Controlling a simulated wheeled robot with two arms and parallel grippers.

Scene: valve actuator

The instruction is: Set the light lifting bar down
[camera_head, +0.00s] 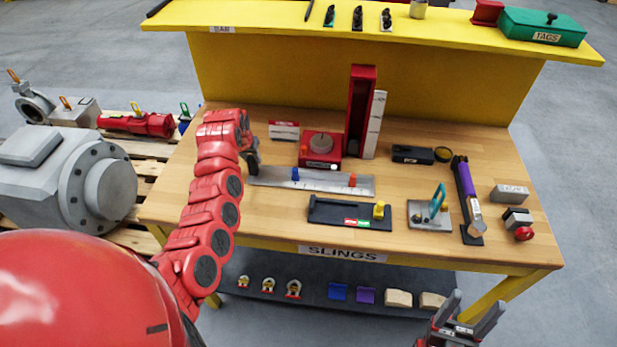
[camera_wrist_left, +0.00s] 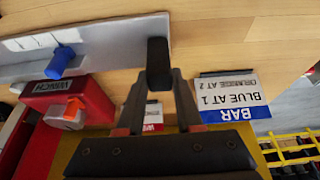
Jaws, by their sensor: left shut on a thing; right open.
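The light lifting bar (camera_head: 325,181) is a long flat grey bar with a blue slider (camera_head: 295,174) and an orange slider (camera_head: 352,180). It lies level over the wooden bench, and I cannot tell whether its underside touches the top. My left gripper (camera_head: 252,162) is shut on the bar's left end. In the left wrist view the fingers (camera_wrist_left: 158,65) grip the end of the bar (camera_wrist_left: 110,38), with the blue slider (camera_wrist_left: 60,62) nearby. My right gripper (camera_head: 462,322) is open and empty at the bottom right, in front of the bench.
Behind the bar stand a red winch box (camera_head: 320,160) and a tall red holder (camera_head: 361,100). A black tray (camera_head: 335,213) lies in front. A card reading BAR, BLUE AT 1, ORANGE AT 2 (camera_wrist_left: 232,98) shows in the wrist view. Tools fill the bench's right side (camera_head: 465,195).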

